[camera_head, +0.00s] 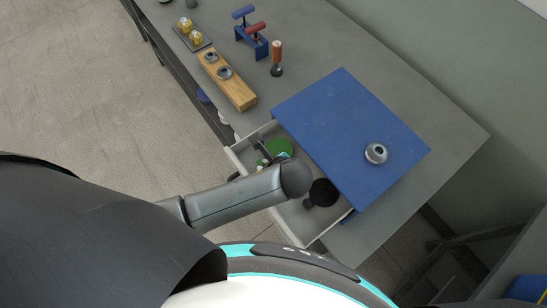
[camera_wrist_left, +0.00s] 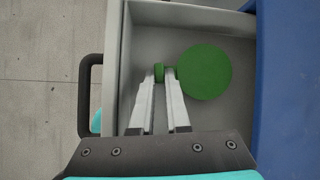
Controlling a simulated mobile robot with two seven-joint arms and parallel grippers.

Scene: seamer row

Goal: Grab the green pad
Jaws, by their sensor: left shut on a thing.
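The green pad (camera_head: 280,147) lies in the open drawer (camera_head: 238,158) below the blue cabinet top. In the left wrist view the pad is a round green disc (camera_wrist_left: 205,72) with a small green grip piece (camera_wrist_left: 159,72) at its left. My left gripper (camera_wrist_left: 161,73) reaches down into the drawer and its two fingertips are shut on that grip piece. In the head view my arm partly covers the drawer, and the left gripper (camera_head: 262,155) shows beside the green disc. My right gripper is not in view.
A black round pad (camera_head: 323,191) lies in the same drawer. The blue cabinet top (camera_head: 345,130) overhangs it, with a metal ring (camera_head: 376,153) on top. A wooden block (camera_head: 238,93) with rings and a wooden-handled tool (camera_head: 277,55) stand on the grey bench (camera_head: 330,35).

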